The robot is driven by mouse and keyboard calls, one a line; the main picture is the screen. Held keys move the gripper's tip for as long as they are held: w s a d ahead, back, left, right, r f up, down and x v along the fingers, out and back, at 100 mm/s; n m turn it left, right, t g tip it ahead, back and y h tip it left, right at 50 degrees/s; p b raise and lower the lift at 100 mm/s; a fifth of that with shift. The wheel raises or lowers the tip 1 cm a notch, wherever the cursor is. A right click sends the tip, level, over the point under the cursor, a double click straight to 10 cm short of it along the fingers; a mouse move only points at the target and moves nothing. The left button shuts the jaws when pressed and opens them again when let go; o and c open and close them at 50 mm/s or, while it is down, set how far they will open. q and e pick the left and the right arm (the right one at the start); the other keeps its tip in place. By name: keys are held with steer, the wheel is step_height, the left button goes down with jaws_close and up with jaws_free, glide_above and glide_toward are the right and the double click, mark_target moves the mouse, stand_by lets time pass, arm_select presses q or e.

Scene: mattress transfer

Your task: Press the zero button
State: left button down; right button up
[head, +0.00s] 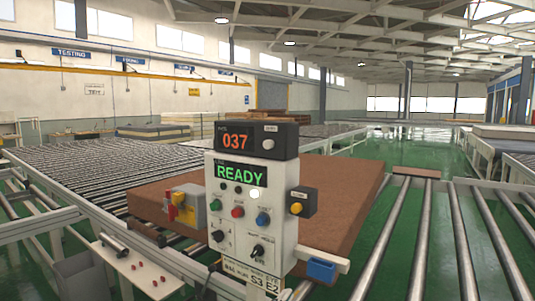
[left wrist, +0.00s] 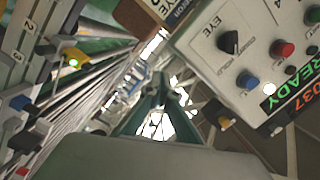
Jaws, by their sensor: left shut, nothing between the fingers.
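The control post (head: 228,240) stands in the middle of the head view. Its top counter box (head: 230,141) shows 037 in orange. A small round white button (head: 268,144) sits at that box's right end, under a pale label (head: 270,128) too small to read; I take it as the zero button. In the left wrist view the post's panel (left wrist: 215,65) is upside down at the right; the zero button is not clear there. My left gripper (left wrist: 158,82) is shut and empty, apart from the panel. I cannot make it out clearly in the head view. My right gripper is not in view.
Below the green READY display (head: 240,173) are a lit white button (head: 254,194), a red button (head: 238,212), a blue button (head: 263,219) and knobs. A yellow button box (head: 300,202) juts out right. A brown mattress (head: 340,180) lies behind, among roller conveyors (head: 90,165).

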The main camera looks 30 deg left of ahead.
arm_select(q)
steer(key=w+a+r+m+t+y, duration=0.1)
steer(key=a+r+t+y, duration=0.1)
steer(key=r, duration=0.7)
steer(key=a+r+t+y, duration=0.1)
steer(key=a+r+y, duration=0.15)
steer(key=r, duration=0.75)
steer(key=n+y+b, duration=0.1)
steer(key=n+y, duration=0.1)
steer(key=y, duration=0.5)
glide_toward(269, 144)
steer(key=s+a+r, duration=0.4)
steer(key=s+a, duration=0.2)
steer(key=shift+w+r+t, duration=0.15)
steer(key=shift+w+t, duration=0.1)
steer(key=shift+t, duration=0.05)
steer(key=shift+w, duration=0.1)
steer(key=w+b, duration=0.1)
steer(key=w, duration=0.2)
steer(key=w+b, duration=0.1)
steer(key=w, duration=0.1)
steer(key=w+b, duration=0.1)
steer(key=w, duration=0.2)
steer(key=shift+w+d, duration=0.35)
steer(key=shift+d, duration=0.05)
